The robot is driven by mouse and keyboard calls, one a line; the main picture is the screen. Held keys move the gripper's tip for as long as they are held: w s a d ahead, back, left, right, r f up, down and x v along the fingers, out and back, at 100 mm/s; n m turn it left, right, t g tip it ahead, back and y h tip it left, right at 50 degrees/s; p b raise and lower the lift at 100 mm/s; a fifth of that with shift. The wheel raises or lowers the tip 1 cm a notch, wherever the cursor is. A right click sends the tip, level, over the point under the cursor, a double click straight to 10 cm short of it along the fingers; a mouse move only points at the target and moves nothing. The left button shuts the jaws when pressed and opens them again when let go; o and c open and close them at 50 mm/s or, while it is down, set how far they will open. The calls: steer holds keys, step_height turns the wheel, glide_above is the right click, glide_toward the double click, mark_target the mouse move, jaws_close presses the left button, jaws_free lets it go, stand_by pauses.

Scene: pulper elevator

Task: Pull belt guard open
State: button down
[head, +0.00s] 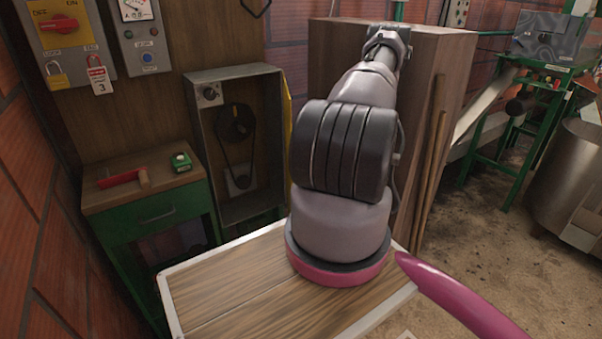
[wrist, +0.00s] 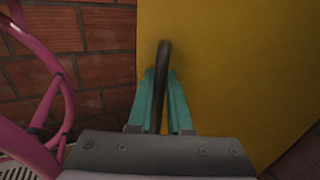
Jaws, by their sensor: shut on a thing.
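The belt guard is a yellow panel (wrist: 225,70) that fills much of the wrist view. In the head view a thin yellow strip of the guard (head: 287,125) shows at the right edge of the grey belt housing (head: 196,150). The housing front is uncovered, so the dark pulley (head: 235,122) and belt inside show. A black bar handle (wrist: 162,60) stands on the guard. My gripper (wrist: 161,85) has its teal fingers on either side of this handle and is shut on it. In the head view my arm hides the gripper, the handle and most of the guard.
A green cabinet (head: 150,222) with a red-handled tool (head: 122,178) on top stands left of the housing. A tall wooden cabinet (head: 440,75) stands behind my arm, with poles (head: 432,160) leaning on it. A brick wall (wrist: 100,50) is left of the guard.

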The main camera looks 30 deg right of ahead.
steer(key=c, duration=1.1)
jaws_free()
steer(key=shift+c, duration=0.2)
step_height(320, 180, up, 10)
steer(key=shift+c, duration=0.2)
